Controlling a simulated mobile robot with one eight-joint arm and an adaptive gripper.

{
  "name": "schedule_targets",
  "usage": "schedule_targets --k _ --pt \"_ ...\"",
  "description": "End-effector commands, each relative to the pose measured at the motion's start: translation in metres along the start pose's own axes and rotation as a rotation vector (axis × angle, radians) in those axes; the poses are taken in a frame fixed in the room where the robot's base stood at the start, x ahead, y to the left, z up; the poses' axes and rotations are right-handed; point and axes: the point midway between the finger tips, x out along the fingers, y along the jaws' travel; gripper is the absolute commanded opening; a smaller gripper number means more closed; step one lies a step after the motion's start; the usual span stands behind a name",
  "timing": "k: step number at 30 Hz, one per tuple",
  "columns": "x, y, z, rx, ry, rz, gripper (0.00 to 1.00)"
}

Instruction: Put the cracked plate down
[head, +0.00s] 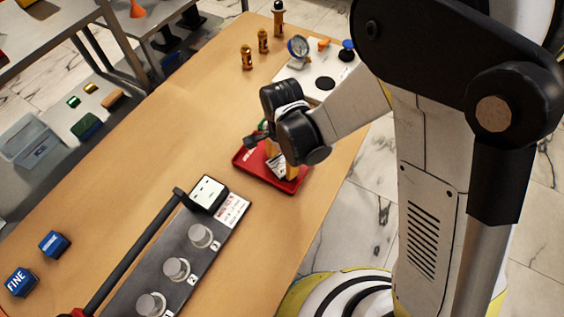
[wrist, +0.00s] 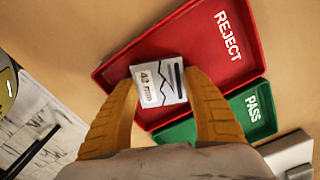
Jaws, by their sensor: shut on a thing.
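The cracked plate (wrist: 158,83) is a small white piece marked "42 mm" with a dark jagged line across it. My gripper (wrist: 163,80) has its two orange fingers shut on it. The plate is over the red REJECT tray (wrist: 245,65) in the wrist view; whether it touches the tray floor I cannot tell. In the head view my gripper (head: 281,168) points down over the red tray (head: 252,171), and my wrist hides much of the plate. The green PASS tray (wrist: 263,130) lies beside the red one.
A dark fixture with several round grey knobs (head: 176,268) and a white-faced box (head: 208,193) stands nearer on the table. Blue blocks (head: 54,243) lie at left. A white board with a gauge (head: 298,46) and brass pieces (head: 246,57) stand at the far end. The table's middle is bare.

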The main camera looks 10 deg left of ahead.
Motion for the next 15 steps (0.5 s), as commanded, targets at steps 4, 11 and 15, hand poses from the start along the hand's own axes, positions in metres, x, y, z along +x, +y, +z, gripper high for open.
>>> schedule_targets --k 4,11,15 --pt "0.0022 0.0000 0.0000 0.000 0.000 0.000 0.79" --pt "0.0020 0.0000 0.0000 0.000 0.000 0.000 0.79" --pt "-0.0026 0.0000 0.0000 0.000 0.000 0.000 0.79"
